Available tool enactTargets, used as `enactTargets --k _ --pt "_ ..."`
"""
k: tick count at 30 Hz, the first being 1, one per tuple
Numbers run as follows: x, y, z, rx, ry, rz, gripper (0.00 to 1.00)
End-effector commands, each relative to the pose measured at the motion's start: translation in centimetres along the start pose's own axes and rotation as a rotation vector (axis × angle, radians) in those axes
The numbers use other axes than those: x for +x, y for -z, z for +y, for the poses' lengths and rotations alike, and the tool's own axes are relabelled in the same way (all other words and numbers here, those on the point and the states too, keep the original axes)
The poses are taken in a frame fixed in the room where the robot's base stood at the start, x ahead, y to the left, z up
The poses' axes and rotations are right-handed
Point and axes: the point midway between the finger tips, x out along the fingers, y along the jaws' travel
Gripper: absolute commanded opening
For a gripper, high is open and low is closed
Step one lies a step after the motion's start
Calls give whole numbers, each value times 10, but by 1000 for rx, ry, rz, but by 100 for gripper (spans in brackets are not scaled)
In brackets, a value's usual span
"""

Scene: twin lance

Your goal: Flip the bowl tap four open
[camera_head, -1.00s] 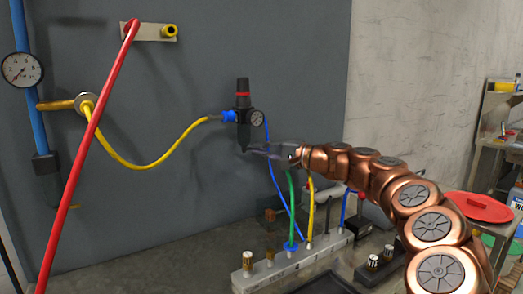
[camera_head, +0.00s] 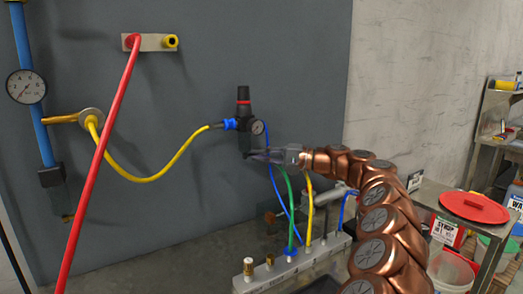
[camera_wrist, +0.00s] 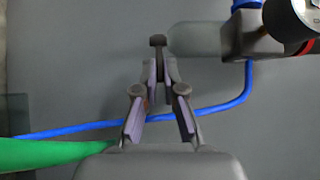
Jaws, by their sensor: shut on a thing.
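The dark filter regulator (camera_head: 244,108) hangs on the grey wall panel, with a red ring near its top and a round gauge (camera_head: 258,127). Its bowl (camera_head: 245,141) points down; in the wrist view the pale, see-through bowl (camera_wrist: 195,41) lies sideways. The small dark tap (camera_wrist: 158,41) sits at the bowl's lower end. My gripper (camera_wrist: 160,72) is shut on the tap, its fingertips close together at it. In the head view my gripper (camera_head: 253,155) reaches in from the right, just under the bowl. The fingers partly hide the tap, and I cannot tell its turn position.
A yellow hose (camera_head: 150,178) runs left from the regulator. A blue hose (camera_head: 274,186) drops from it to a grey manifold (camera_head: 290,266), where green and yellow hoses also end. A red hose (camera_head: 95,180) hangs at left. A bench with a red lid (camera_head: 474,207) stands at right.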

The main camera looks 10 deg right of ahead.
Motion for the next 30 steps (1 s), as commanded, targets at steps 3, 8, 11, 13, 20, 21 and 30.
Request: enactTargets --k 3,8,11,13,20,21,30 --pt "0 4 -2 2 -2 -13 0" --pt "0 4 -3 1 -1 -44 0" --pt "1 5 -2 -1 -2 -56 0" --pt "0 5 -1 -2 -2 -62 0" --pt "0 4 -1 -5 1 -72 0" --pt "0 4 -1 -5 1 -72 0" --pt "1 3 -1 -4 1 -74 19"
